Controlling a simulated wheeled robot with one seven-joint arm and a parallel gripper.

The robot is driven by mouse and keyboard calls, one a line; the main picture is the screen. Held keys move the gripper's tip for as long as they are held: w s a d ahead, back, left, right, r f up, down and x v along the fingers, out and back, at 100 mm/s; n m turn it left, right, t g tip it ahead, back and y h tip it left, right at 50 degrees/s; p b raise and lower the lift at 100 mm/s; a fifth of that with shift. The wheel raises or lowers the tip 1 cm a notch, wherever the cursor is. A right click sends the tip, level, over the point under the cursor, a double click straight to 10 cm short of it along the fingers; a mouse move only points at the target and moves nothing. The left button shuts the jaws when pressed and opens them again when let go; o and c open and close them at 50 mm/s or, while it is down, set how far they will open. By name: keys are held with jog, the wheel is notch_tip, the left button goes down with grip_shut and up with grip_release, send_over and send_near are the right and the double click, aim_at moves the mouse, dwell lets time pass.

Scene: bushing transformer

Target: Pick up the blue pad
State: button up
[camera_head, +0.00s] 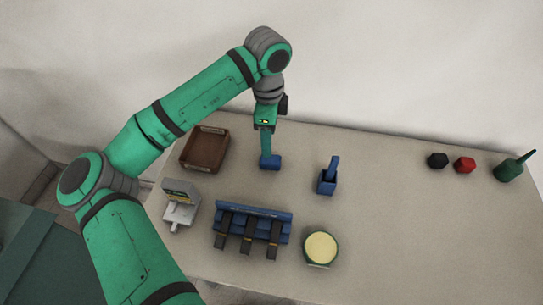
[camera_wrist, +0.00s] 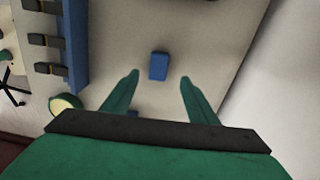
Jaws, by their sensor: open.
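The blue pad (camera_head: 270,162) is a small blue block on the table, just below my gripper (camera_head: 267,150) in the head view. In the wrist view the blue pad (camera_wrist: 159,66) shows between and slightly beyond the two green fingertips of my gripper (camera_wrist: 159,77). The fingers are apart, with nothing held. The frames do not clearly show the height of the fingertips above the pad.
A brown tray (camera_head: 197,162) stands left of the pad. A blue holder (camera_head: 327,186) with an upright blue piece is right. A blue rack (camera_head: 225,207), grey scale (camera_head: 180,212) and round yellow-topped dish (camera_head: 320,248) are nearer. Black (camera_head: 437,160) and red (camera_head: 464,165) pieces lie far right.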

aim_at(271, 159)
jog(key=f, duration=0.2)
jog(key=shift+s+a+f, duration=0.15)
jog(key=shift+s+f, duration=0.2)
jog(key=shift+f, duration=0.05)
jog(key=shift+w+d+f, duration=0.1)
jog(key=shift+d+f, duration=0.1)
jog(key=shift+f, duration=1.15)
jog(key=shift+w+d+f, duration=0.1)
jog(key=shift+d+f, duration=0.1)
jog(key=shift+f, duration=1.15)
